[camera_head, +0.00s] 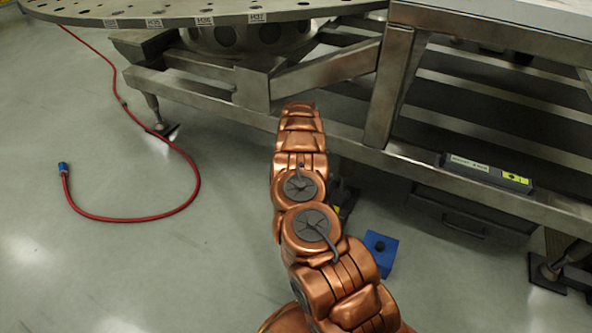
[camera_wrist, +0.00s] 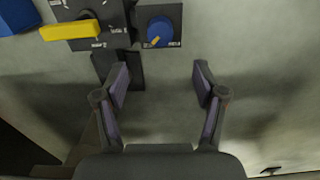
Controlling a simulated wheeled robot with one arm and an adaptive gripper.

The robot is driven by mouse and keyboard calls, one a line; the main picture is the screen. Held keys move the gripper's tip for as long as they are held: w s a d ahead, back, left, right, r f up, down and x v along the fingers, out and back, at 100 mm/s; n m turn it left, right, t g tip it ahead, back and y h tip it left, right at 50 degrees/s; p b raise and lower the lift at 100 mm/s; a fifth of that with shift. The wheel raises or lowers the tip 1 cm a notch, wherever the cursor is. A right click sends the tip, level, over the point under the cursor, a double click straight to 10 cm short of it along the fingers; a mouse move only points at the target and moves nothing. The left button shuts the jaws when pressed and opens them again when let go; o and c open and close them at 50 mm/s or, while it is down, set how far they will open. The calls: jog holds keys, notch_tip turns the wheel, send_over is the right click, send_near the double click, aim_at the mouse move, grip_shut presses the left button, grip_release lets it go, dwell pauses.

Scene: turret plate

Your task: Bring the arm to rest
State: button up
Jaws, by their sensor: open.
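My gripper (camera_wrist: 161,84) is open and empty in the wrist view, its two fingers spread apart. Past the fingertips, at the top of that view, is a dark plate with a yellow handle (camera_wrist: 70,30). To its right is a dark square plate with a blue knob (camera_wrist: 159,30). The fingers look apart from both. In the head view my copper arm reaches up from the bottom toward the steel frame; my gripper cannot be made out there.
A round turret plate (camera_head: 180,19) with labelled holes sits on a steel frame (camera_head: 345,133). A labelled dark box (camera_head: 487,172) rests on the frame's lower rail. A blue block (camera_head: 380,255) is right of my arm. A red hose (camera_head: 130,218) lies on the otherwise clear left floor.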

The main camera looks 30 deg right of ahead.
jog(key=shift+r, duration=0.1)
jog(key=a+r+n+y+p, duration=0.15)
jog(key=a+r+p, duration=0.25)
jog(key=a+r, duration=0.5)
jog(key=a+r+n+y+p, duration=0.15)
jog(key=a+r+p, duration=0.3)
jog(key=r, duration=0.75)
jog(key=s+a+r+n+p, duration=0.1)
jog(key=s+a+r+p, duration=0.25)
jog(key=r, duration=0.45)
jog(key=s+a+r+n+p, duration=0.2)
jog(key=s+a+r, duration=0.15)
jog(key=r, duration=0.45)
jog(key=s+a+r+n+p, duration=0.1)
jog(key=s+a+r+p, duration=0.2)
jog(key=a+r, duration=0.35)
jog(key=s+a+r+n+g+h+p, duration=0.1)
jog(key=s+a+r+n+p, duration=0.2)
jog(key=s+r+p, duration=1.05)
jog(key=s+r, duration=0.4)
jog(key=s, duration=0.3)
jog(key=s+d+r+n+h+p, duration=0.1)
jog(key=s+r+p, duration=0.1)
jog(key=s+r, duration=0.3)
jog(key=s+d+r+n+h+p, duration=0.1)
jog(key=s+r, duration=0.5)
jog(key=s, duration=0.6)
jog(key=shift+s+g+p, duration=0.25)
jog(key=shift+g+p, duration=0.15)
jog(key=shift+p, duration=0.3)
